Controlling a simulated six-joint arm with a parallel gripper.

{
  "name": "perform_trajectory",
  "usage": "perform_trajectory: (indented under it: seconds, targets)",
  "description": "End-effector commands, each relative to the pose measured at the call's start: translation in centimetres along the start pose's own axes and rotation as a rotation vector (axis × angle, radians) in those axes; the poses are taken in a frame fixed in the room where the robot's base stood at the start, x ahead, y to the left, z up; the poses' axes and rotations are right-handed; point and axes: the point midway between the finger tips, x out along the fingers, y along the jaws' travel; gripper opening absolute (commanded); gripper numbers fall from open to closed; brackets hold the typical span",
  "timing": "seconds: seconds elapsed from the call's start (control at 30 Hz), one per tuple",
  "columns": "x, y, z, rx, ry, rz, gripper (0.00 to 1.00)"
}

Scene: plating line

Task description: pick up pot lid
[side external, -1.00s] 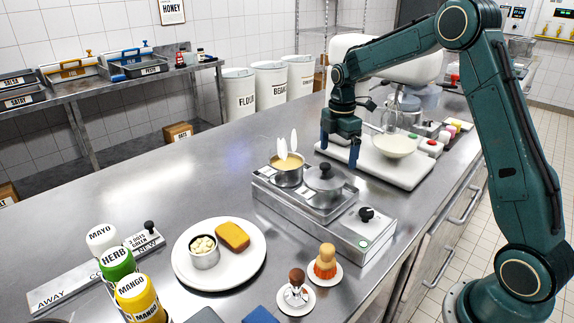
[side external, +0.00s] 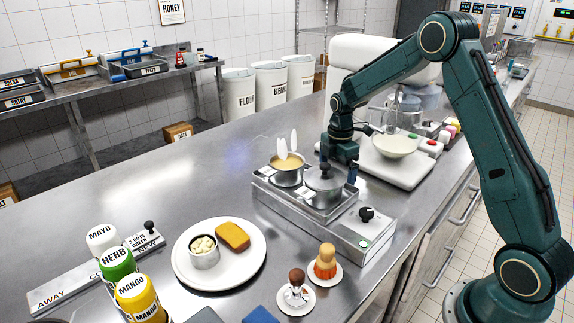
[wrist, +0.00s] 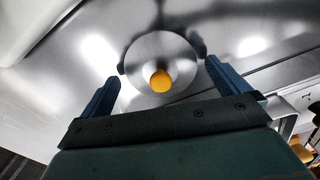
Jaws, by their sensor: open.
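The pot lid (side external: 322,183) is a round grey metal lid on a pot on the right of the steel burner unit (side external: 345,228). In the wrist view the lid (wrist: 142,52) is a silver disc with an orange-looking knob (wrist: 160,80) near its middle. My gripper (side external: 338,172) is just above the lid, with its blue fingers pointing down. In the wrist view my gripper (wrist: 161,68) is open, with the lid and knob between its fingers and apart from both. In the side view the arm and fingers partly hide the lid's knob.
An open pot (side external: 287,177) with yellow contents and white pieces stands close left of the lidded pot. A plate (side external: 219,281) with food is at front left. Clear counter lies left of the burners.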

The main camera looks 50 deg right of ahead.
Motion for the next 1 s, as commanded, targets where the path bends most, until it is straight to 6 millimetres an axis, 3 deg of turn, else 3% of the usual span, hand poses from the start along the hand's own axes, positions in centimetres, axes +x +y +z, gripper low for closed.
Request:
perform_trajectory:
  seconds: [0.6,0.8,1.0]
  targets:
    - [0.74,-0.01,-0.01,0.000,0.000,0.000,1.00]
    - [0.73,0.00,-0.01,0.000,0.000,0.001,0.65]
    - [0.72,0.00,-0.01,0.000,0.000,0.001,0.65]
